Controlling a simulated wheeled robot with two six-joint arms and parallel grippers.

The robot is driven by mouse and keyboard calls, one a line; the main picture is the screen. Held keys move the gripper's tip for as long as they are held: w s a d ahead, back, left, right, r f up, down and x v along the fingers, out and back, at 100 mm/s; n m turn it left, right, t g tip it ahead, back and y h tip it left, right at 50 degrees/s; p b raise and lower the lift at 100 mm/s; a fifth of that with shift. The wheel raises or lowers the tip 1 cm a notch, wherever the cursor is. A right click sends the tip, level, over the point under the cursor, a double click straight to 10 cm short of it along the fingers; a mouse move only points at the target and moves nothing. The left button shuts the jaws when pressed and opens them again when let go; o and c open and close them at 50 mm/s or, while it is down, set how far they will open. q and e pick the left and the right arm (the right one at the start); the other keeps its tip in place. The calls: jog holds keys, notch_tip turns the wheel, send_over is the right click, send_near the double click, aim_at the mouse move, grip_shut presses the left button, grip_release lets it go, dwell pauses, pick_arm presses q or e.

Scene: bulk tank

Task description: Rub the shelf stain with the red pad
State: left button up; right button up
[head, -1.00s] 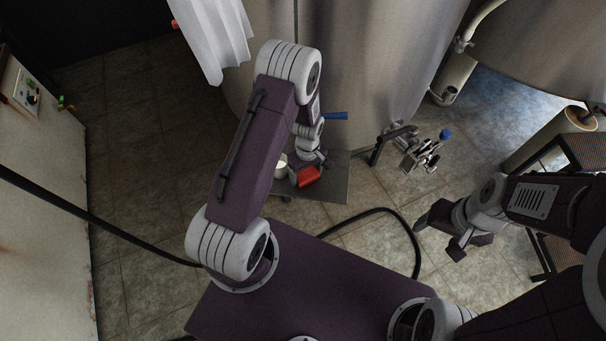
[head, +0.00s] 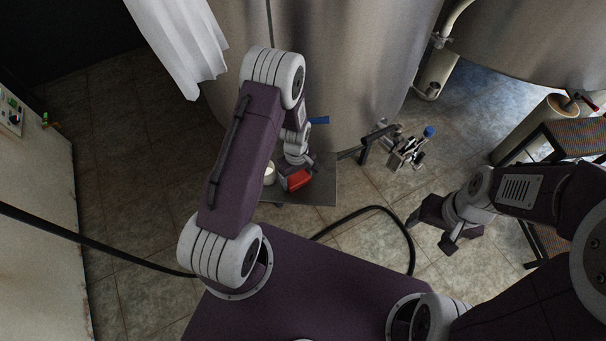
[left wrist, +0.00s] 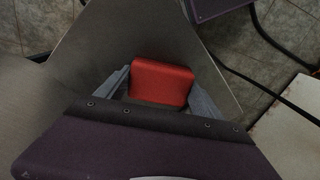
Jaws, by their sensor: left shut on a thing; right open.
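The red pad (head: 298,180) is at the metal shelf (head: 320,190) beside the big steel tank. In the left wrist view the red pad (left wrist: 160,82) sits between the two grey fingers of my left gripper (left wrist: 160,100), which is shut on it. Bare shelf surface (left wrist: 110,40) shows around the pad. I cannot tell whether the pad touches the shelf. No stain is visible; the pad and my arm hide part of the shelf. My right gripper (head: 432,228) is open and empty over the floor at the right.
A white cup (head: 269,172) stands on the shelf left of the pad. A blue-handled thing (head: 319,120) is behind my left wrist. Tank fittings (head: 405,150) stick out right of the shelf. A black hose (head: 375,210) lies on the tiles. A white curtain (head: 180,45) hangs at upper left.

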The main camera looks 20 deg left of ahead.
pick_arm(q)
jog(key=shift+s+a+r, duration=0.25)
jog(key=shift+s+a, duration=0.2)
jog(key=shift+a, duration=0.2)
jog(key=shift+s+a+r, duration=0.1)
jog(key=shift+s+a, duration=0.55)
jog(key=shift+s, duration=0.3)
jog(key=shift+s+a+f, duration=0.2)
jog(key=shift+s+a, duration=0.2)
jog(key=shift+s, duration=0.25)
pick_arm(e)
jog(key=shift+s+a+r, duration=0.5)
jog(key=shift+r, duration=0.1)
pick_arm(q)
notch_tip(320, 180, up, 6)
jog(key=p, duration=0.5)
jog(key=shift+p, duration=0.3)
pick_arm(e)
notch_tip(320, 180, up, 5)
jog(key=shift+d+r, duration=0.1)
pick_arm(q)
notch_tip(320, 180, up, 3)
jog(key=p, duration=0.2)
jog(key=shift+p, duration=0.3)
pick_arm(e)
notch_tip(320, 180, up, 2)
jog(key=shift+r, duration=0.25)
